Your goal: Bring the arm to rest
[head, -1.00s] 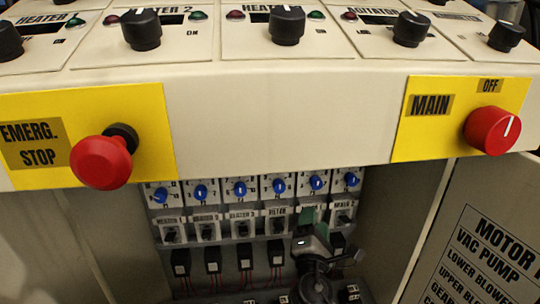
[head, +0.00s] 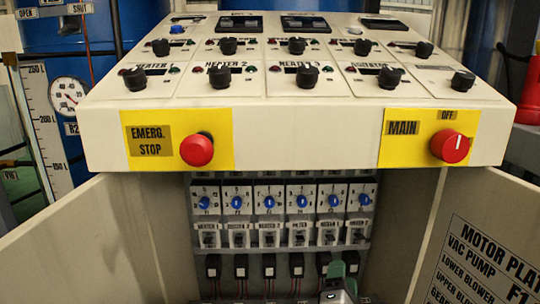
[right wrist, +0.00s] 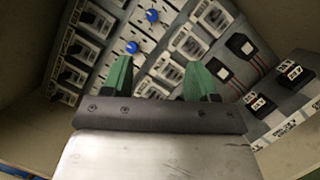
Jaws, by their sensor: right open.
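My right gripper (head: 338,272) shows at the bottom of the head view, in front of the lower part of the open cabinet under the control console. In the right wrist view its two green fingers (right wrist: 157,80) stand apart with nothing between them. They point toward the breaker rows and blue knobs (right wrist: 152,15), and I see no clear contact. Most of the right arm is below the head view. My left gripper is in neither view.
The console (head: 300,120) carries a red emergency stop button (head: 196,150) and a red main switch (head: 450,146). Open cabinet doors stand at left (head: 88,245) and right (head: 482,240). A gauge (head: 66,93) and blue tank (head: 160,25) are behind.

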